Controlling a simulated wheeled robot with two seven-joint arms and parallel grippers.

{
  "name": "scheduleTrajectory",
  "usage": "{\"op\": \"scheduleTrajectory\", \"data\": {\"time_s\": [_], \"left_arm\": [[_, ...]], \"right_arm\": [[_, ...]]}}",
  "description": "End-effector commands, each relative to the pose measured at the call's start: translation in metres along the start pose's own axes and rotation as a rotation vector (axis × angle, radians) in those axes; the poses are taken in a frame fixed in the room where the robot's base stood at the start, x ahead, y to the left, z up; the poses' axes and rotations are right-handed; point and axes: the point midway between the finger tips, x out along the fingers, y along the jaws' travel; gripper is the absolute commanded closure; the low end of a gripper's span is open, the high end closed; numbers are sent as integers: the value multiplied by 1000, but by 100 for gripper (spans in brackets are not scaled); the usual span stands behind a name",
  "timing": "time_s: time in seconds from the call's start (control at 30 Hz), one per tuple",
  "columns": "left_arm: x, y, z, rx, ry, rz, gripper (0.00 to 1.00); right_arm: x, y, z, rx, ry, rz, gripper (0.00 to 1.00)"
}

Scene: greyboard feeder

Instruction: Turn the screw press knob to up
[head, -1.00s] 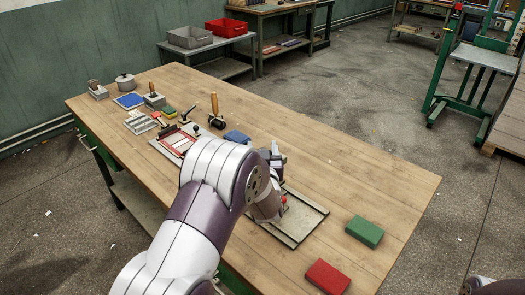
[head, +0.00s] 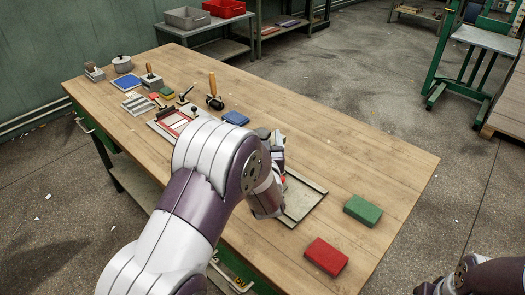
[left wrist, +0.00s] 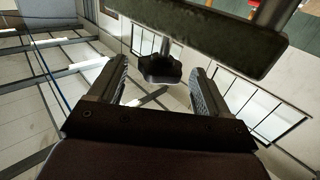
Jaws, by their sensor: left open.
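A dark lobed knob (left wrist: 160,68) hangs on a short metal screw from a grey-green bar (left wrist: 225,35) in the left wrist view. The open fingers of my left gripper (left wrist: 161,88) stand on either side of the knob, with visible gaps. I cannot tell its depth between them. In the head view my left gripper (head: 277,145) is over the bench, mostly behind my own arm, and the knob is hidden there. Part of my right arm shows at the lower right; its jaws cannot be made out.
The wooden bench (head: 370,165) carries a green block (head: 362,210), a red block (head: 326,256) and a flat metal tray (head: 318,190) partly behind my arm. The bench's right part is mostly clear.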

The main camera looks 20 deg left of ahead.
Motion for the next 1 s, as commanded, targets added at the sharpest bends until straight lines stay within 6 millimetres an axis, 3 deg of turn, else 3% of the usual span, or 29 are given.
{"op": "scheduleTrajectory", "data": {"time_s": [0.2,0.33,0.87,0.97,1.0], "left_arm": [[-57,1,0,1,0,3,22],[-77,0,1,1,-1,2,22],[-84,0,1,-2,-2,0,22],[-85,6,20,-14,-94,30,22],[-89,12,38,-12,-183,66,22]], "right_arm": [[4,0,0,0,0,0,57],[4,0,0,0,0,0,57],[4,0,0,0,0,0,57],[4,0,0,0,0,0,57],[4,0,0,0,0,0,57]]}}
